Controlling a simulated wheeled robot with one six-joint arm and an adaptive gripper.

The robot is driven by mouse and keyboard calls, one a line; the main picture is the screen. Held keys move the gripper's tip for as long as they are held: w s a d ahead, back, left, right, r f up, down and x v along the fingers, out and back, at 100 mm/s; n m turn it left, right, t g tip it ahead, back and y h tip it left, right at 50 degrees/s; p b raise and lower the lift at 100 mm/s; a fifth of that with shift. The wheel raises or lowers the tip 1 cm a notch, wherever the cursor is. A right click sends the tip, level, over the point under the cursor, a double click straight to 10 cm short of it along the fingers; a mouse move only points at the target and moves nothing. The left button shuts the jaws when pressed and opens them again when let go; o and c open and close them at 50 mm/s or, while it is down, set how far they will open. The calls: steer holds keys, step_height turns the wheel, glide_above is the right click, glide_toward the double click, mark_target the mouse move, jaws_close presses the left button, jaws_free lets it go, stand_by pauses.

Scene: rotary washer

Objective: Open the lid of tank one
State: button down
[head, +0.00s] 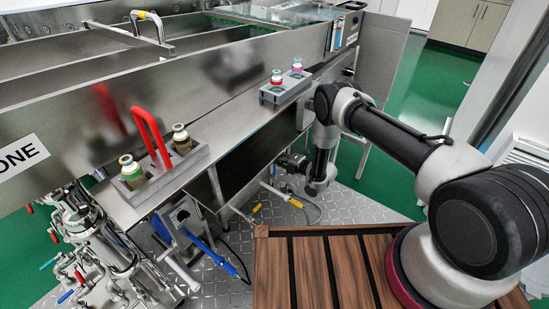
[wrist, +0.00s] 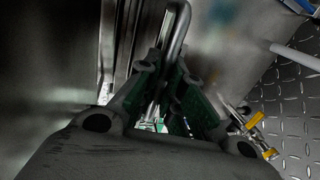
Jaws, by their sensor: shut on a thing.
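The steel tank front (head: 95,110) carries a label reading "ONE" (head: 22,154) at the left. Open troughs (head: 60,52) lie behind it, with a bent bar handle (head: 150,20) above them. I cannot tell which part is the lid of tank one. In the wrist view, my gripper (wrist: 170,92) is shut on a bent steel bar (wrist: 178,30) that runs between its fingers. In the head view, my gripper (head: 291,161) is small and dark, below the steel ledge at the machine's side; its fingertips are unclear there.
A grey holder (head: 172,176) with two capped bottles and a red upright handle (head: 150,135) stands on the ledge. Another bottle holder (head: 284,93) is further right. Pipes and valves (head: 95,240) crowd the lower left. Chequer-plate floor (head: 350,210) lies below my arm.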

steer(key=c, duration=1.5)
jaws_free()
steer(key=shift+d, duration=0.1)
steer(key=v, duration=1.1)
steer(key=shift+s+d, duration=0.3)
steer(key=shift+d, duration=0.05)
